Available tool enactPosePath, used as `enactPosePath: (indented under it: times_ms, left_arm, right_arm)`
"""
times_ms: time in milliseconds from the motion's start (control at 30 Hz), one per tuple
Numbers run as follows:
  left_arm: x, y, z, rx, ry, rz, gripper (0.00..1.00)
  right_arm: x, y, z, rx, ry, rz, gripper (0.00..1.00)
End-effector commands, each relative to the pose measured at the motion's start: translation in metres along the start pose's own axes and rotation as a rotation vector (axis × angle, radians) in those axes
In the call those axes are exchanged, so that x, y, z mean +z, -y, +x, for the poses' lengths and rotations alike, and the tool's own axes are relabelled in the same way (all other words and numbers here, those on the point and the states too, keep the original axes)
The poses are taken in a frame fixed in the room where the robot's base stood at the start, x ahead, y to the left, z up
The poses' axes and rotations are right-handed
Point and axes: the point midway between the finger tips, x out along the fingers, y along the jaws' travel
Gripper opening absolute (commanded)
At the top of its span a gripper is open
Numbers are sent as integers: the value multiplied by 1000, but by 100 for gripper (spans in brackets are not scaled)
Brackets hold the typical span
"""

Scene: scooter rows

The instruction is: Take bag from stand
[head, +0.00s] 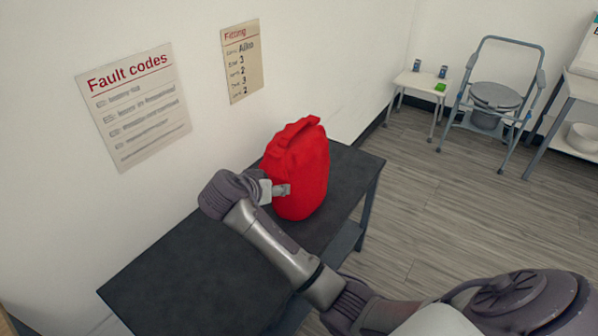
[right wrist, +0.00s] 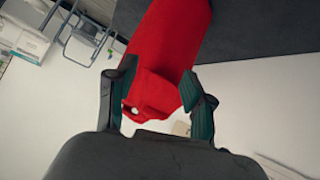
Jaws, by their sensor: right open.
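A red bag (head: 308,175) with a handle loop on top stands upright on the dark stand (head: 190,275) against the wall. My right gripper (head: 281,190) is at the bag's near left side in the head view, and its fingertips are partly hidden. In the right wrist view, the gripper (right wrist: 160,98) is open, with one dark green finger on each side of a narrow part of the red bag (right wrist: 175,45). I cannot tell whether the fingers touch it. My left gripper is not in view.
Two paper notices, "Fault codes" (head: 133,105) and "Fitting" (head: 242,62), hang on the wall above the stand. A small white table (head: 421,84), a commode chair (head: 495,97) and a shelf unit (head: 580,92) stand at the back right. The floor between is clear.

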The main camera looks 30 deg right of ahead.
Motion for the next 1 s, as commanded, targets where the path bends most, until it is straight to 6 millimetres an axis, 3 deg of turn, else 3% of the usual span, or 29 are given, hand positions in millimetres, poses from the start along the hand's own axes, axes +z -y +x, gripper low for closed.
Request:
enactPosePath:
  times_ms: [33,100,200,300,467,800,1000]
  left_arm:
    - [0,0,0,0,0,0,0]
    - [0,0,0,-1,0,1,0]
    - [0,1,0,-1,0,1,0]
    - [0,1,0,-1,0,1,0]
    - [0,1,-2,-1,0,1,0]
    - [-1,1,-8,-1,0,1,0]
    - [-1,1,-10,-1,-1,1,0]
  right_arm:
    - [-36,6,-8,38,-57,71,52]
    - [-73,8,-18,87,-126,162,52]
    - [-111,8,-31,135,-200,258,52]
    - [-131,7,-38,159,-241,312,52]
    - [-142,2,-26,171,-255,330,52]
    - [-154,-10,32,167,-253,327,52]
    - [-158,-12,45,166,-252,328,52]
